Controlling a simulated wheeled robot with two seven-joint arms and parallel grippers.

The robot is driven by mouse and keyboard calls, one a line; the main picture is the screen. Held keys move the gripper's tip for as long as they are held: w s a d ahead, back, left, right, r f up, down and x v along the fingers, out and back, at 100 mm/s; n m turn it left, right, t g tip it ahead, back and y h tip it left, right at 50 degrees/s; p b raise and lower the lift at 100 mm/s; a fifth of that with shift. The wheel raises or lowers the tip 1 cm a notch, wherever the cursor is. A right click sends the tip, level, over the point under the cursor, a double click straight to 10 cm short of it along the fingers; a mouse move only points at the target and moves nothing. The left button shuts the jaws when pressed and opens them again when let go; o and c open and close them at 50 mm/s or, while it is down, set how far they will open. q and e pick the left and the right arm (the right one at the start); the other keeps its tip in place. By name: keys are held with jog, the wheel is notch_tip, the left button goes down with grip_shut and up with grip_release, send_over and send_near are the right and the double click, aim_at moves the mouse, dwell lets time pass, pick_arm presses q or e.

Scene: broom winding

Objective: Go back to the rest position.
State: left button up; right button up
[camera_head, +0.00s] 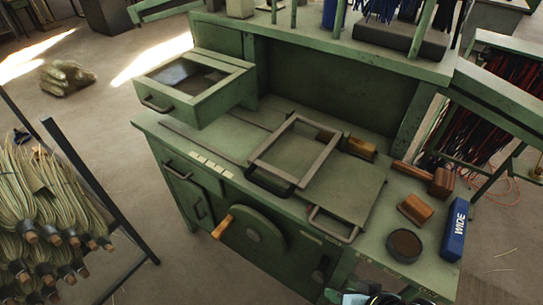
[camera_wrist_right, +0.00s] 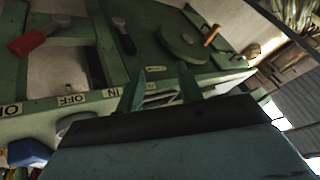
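My right gripper (camera_head: 376,297) shows only in part at the bottom edge of the head view, in front of the green workbench (camera_head: 285,215). In the right wrist view its two green fingers (camera_wrist_right: 158,88) stand apart with nothing between them, in front of the bench's labelled front edge. My left gripper is in neither view.
The bench holds an open drawer (camera_head: 195,85), a square frame (camera_head: 295,150), wooden blocks (camera_head: 415,209), a round dark bowl (camera_head: 404,245) and a blue WIDE box (camera_head: 456,230). A crank wheel (camera_head: 250,238) juts from its front.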

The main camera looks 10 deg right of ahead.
jog(key=s+d+r+n+g+h, duration=0.2)
jog(key=d+r+n+g+h, duration=0.1)
jog(key=d+r+n, duration=0.15)
notch_tip(320, 180, down, 31)
jog(key=s+g+b, duration=0.1)
jog(key=s+b, duration=0.1)
jog(key=b, duration=0.4)
pick_arm(q)
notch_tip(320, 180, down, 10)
jog(key=b, duration=0.4)
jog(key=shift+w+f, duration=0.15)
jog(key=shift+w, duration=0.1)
pick_arm(e)
jog(key=s+d+f+g, duration=0.1)
jog(key=s+d+f, duration=0.1)
jog(key=s+f, duration=1.4)
notch_tip(320, 180, down, 3)
jog(key=shift+d+f+g, duration=0.1)
jog(key=shift+d+g, duration=0.05)
jog(key=shift+g, duration=0.15)
